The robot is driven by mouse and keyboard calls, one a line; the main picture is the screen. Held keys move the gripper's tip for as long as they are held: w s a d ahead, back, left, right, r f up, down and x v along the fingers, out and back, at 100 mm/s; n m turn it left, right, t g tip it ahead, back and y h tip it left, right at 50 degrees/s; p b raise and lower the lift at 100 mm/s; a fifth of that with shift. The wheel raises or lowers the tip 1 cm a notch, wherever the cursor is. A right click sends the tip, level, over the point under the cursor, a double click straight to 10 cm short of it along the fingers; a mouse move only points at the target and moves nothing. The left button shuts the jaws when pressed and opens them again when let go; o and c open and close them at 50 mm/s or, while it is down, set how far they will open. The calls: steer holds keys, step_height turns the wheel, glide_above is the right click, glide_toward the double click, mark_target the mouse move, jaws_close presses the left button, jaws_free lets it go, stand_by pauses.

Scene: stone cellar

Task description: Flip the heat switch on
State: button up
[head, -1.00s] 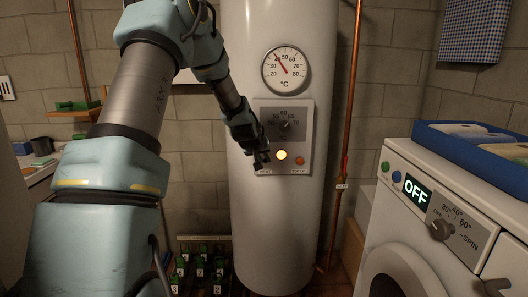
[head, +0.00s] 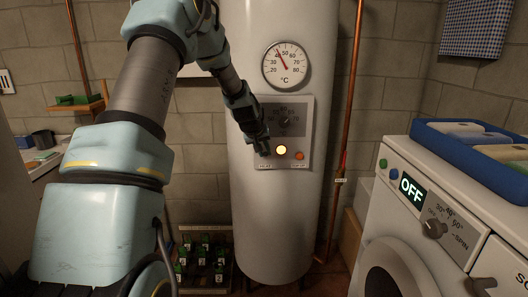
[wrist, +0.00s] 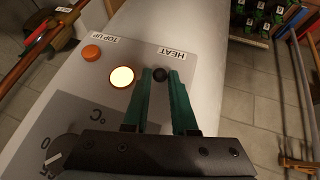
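The heat switch (wrist: 160,74) is a small dark round-ended knob beside the HEAT label on the grey control panel (wrist: 80,78) of the white water tank. My gripper (wrist: 160,76) has its two green fingers on either side of the knob, which fills the narrow gap at their tips. The fingers look shut on it. In the head view my gripper (head: 263,152) is at the panel's lower left and hides the switch.
A dial thermometer (head: 285,64) is above the panel, and a temperature knob (head: 285,117) is on it. Copper pipes flank the tank. A washing machine (head: 400,235) showing OFF stands right, with a blue tray (head: 440,143) on top. A rack of green-handled items (head: 203,255) is low at left.

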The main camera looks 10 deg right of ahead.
steer(key=o, duration=0.4)
steer(key=b+v, duration=0.3)
steer(key=v, duration=0.7)
steer(key=shift+s+a+r, duration=0.15)
steer(key=shift+s+r, duration=0.05)
steer(key=shift+r, duration=0.15)
steer(key=s+a+f+g+y, duration=0.2)
steer(key=s+a+f, duration=0.2)
steer(key=s+a, duration=0.7)
steer(key=s+a+f+n+g+y, duration=0.1)
steer(key=s+a+f, duration=0.4)
steer(key=s+a, duration=0.6)
steer(key=s+g+y, duration=0.1)
steer(key=s, duration=0.5)
steer(key=shift+f, duration=0.2)
